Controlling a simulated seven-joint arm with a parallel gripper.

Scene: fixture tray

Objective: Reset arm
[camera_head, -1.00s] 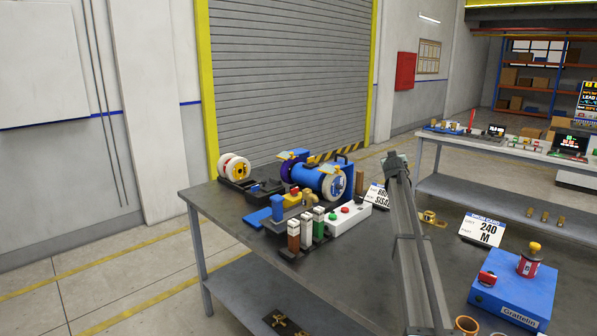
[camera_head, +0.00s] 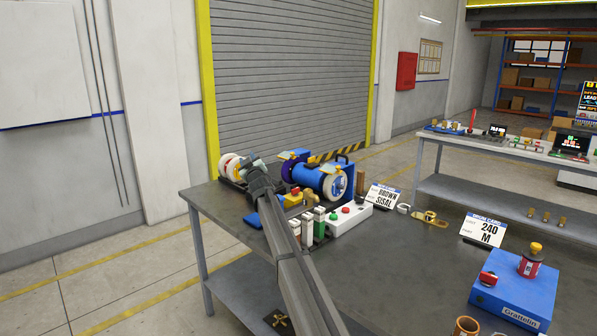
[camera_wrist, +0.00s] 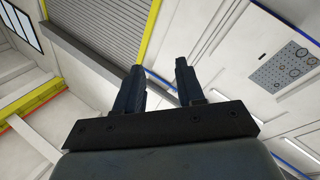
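My gripper (camera_head: 254,168) is at the end of my grey arm, seen in the head view above the left part of the table, in front of the spools. In the wrist view my gripper's two dark fingers (camera_wrist: 158,88) stand apart with nothing between them. My arm hides part of the fixtures on the table's left side.
The grey table (camera_head: 385,262) holds a blue spool machine (camera_head: 312,177), red-and-white spools (camera_head: 229,165), a white button box (camera_head: 347,217), a "Brown sisal" sign (camera_head: 382,197), a "240 M" sign (camera_head: 483,230) and a blue box (camera_head: 513,292). The table's middle is mostly clear.

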